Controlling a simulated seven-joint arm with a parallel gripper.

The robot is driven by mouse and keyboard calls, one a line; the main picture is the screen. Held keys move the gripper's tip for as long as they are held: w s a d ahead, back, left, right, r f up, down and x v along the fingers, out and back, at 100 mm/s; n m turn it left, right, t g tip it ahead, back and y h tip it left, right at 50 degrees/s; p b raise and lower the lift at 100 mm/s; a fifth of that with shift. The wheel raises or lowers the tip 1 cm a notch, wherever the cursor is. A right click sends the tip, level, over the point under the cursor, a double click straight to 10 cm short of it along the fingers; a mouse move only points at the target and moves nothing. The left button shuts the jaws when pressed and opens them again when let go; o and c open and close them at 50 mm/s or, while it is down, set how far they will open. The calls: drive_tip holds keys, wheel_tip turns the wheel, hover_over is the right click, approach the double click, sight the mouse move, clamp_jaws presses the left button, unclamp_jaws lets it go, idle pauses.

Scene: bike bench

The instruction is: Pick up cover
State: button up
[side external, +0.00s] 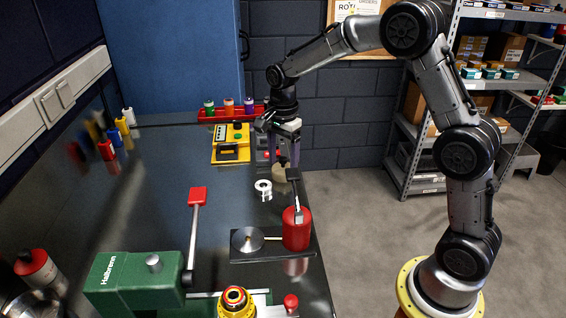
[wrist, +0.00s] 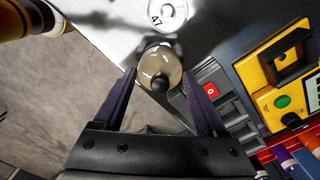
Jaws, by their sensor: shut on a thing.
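A beige, dome-shaped piece with a dark knob, which looks like the cover (wrist: 158,66), sits between my fingertips in the wrist view. My gripper (wrist: 160,78) has one dark finger against each side of it. In the side external view my gripper (side external: 284,165) points down near the bench's right edge, with the beige cover (side external: 279,175) at the fingertips. I cannot tell whether the cover still touches the bench.
A white ring-shaped part (side external: 263,188) lies close by. A red cylinder (side external: 296,229) stands on a black plate in front. A yellow device (side external: 231,143) and a red rack (side external: 232,113) of spools are behind.

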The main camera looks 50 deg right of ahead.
drive_tip(key=shift+r, duration=0.45)
drive_tip(key=s+a+r, duration=0.2)
drive_tip(key=s+r, duration=1.2)
drive_tip(key=r, duration=0.3)
drive_tip(key=w+a+n, duration=0.2)
drive_tip(key=w+a, duration=0.1)
drive_tip(key=a, duration=0.6)
drive_tip(key=w+a+n, duration=0.2)
drive_tip(key=a, duration=0.8)
drive_tip(key=shift+w+a+f+n, duration=0.3)
drive_tip(key=shift+w+f+n, duration=0.05)
drive_tip(key=shift+w+n, duration=0.05)
drive_tip(key=f, duration=0.9)
drive_tip(key=shift+d, duration=0.2)
drive_tip(key=shift+f, duration=3.1)
drive_tip(key=shift+f, duration=0.6)
